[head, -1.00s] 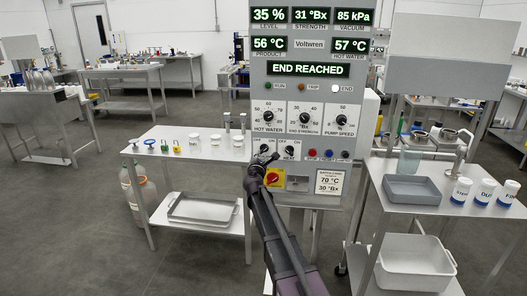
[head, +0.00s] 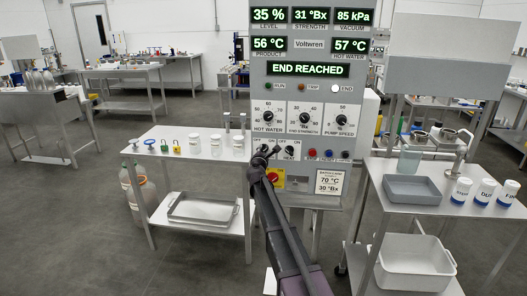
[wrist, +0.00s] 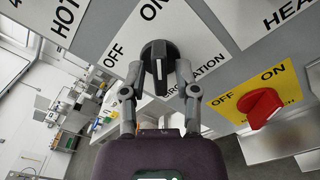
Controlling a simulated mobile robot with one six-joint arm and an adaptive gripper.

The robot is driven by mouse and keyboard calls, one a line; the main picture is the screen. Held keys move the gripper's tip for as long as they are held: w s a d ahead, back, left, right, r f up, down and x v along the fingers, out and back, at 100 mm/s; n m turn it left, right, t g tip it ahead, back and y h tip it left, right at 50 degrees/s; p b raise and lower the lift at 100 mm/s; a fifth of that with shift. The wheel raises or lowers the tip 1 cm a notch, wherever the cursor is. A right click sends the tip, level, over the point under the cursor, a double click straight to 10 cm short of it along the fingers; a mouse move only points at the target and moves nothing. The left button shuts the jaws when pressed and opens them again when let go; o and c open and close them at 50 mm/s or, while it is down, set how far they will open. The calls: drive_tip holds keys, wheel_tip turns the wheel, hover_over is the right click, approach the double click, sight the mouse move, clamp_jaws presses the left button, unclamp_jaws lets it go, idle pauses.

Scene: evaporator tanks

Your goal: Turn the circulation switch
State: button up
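The circulation switch is a black rotary knob (wrist: 158,62) with a white pointer line, on a white plate marked OFF and ON in the wrist view. The pointer line runs roughly upright in that picture. My gripper (wrist: 159,72) has one finger on each side of the knob, with small gaps seeming to show between fingers and knob. In the head view my gripper (head: 262,157) is at the lower left of the control panel (head: 341,95), and largely covers the switch.
A red knob on a yellow plate (wrist: 262,106) is close on the right in the wrist view. The black heat knob (head: 290,151) is right of my gripper in the head view. Tables with a tray (head: 203,209) and a grey tub (head: 411,190) flank the panel.

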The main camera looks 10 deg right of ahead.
clamp_jaws()
